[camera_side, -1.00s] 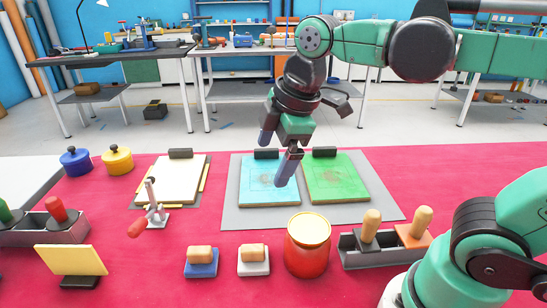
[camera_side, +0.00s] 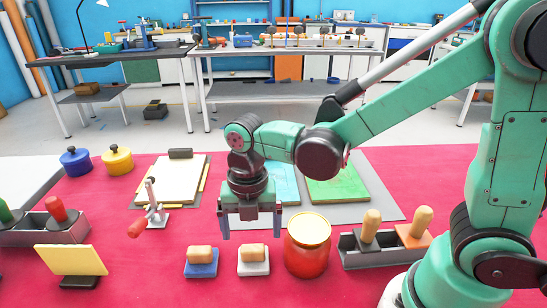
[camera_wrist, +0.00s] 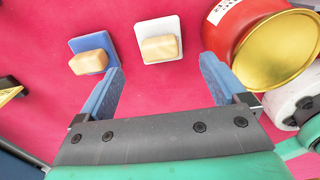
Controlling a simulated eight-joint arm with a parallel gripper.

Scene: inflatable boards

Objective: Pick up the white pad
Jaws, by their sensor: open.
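The white pad (camera_side: 253,264) lies on the red cloth, a flat white base with a tan wooden block on top. It also shows in the wrist view (camera_wrist: 142,26), ahead of and between the fingers. My gripper (camera_side: 252,234) is open and empty, pointing down, just behind and above the white pad in the side view. In the wrist view my gripper (camera_wrist: 158,82) has its fingers spread, with the left finger close to the blue pad in the picture. Nothing is between the fingertips.
A similar blue pad (camera_side: 201,262) lies left of the white one. A red can with a gold lid (camera_side: 307,246) stands close on the right. A grey tray (camera_side: 354,258) with wooden-handled tools is farther right. Red cloth (camera_side: 160,282) is clear left of the blue pad.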

